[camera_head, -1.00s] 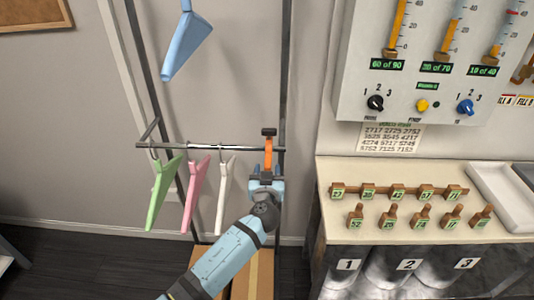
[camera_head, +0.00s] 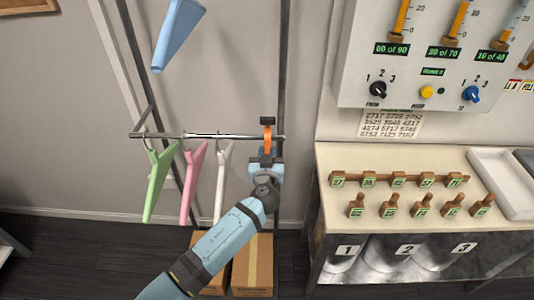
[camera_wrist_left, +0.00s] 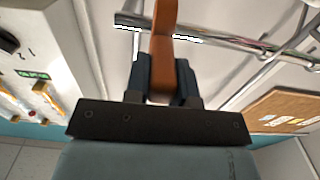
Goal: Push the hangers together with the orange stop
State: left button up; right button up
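The orange stop (camera_head: 267,140) sits on the rail (camera_head: 195,136) near its right end, with a dark cap on top. A green hanger (camera_head: 160,180), a pink hanger (camera_head: 192,182) and a white hanger (camera_head: 222,180) hang to its left, spaced apart. My left gripper (camera_head: 266,160) is at the stop's lower part from below. In the left wrist view, its dark fingers (camera_wrist_left: 162,80) stand on both sides of the orange stop (camera_wrist_left: 162,45) and appear closed on it. My right gripper is not in view.
A blue hanger (camera_head: 178,32) hangs higher up at the left. Cardboard boxes (camera_head: 252,265) stand on the floor below the rail. To the right are a counter (camera_head: 400,205) with several numbered brown pieces and a wall panel (camera_head: 425,95) with gauges and knobs.

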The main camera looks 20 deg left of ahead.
pick_arm(q)
grip_shut()
jog(key=shift+a, duration=0.4)
jog(key=s+a, duration=0.3)
jog(key=a, duration=0.7)
jog(key=s+a+b, duration=0.1)
jog(key=s+a, duration=0.2)
jog(key=a, duration=0.8)
jog(key=s+a+b, duration=0.1)
jog(key=s+a, duration=0.2)
jog(key=a, duration=0.8)
jog(key=shift+s, duration=0.15)
jog(key=shift+r, duration=0.1)
jog(key=o, duration=0.8)
grip_release()
jog(key=shift+d, duration=0.1)
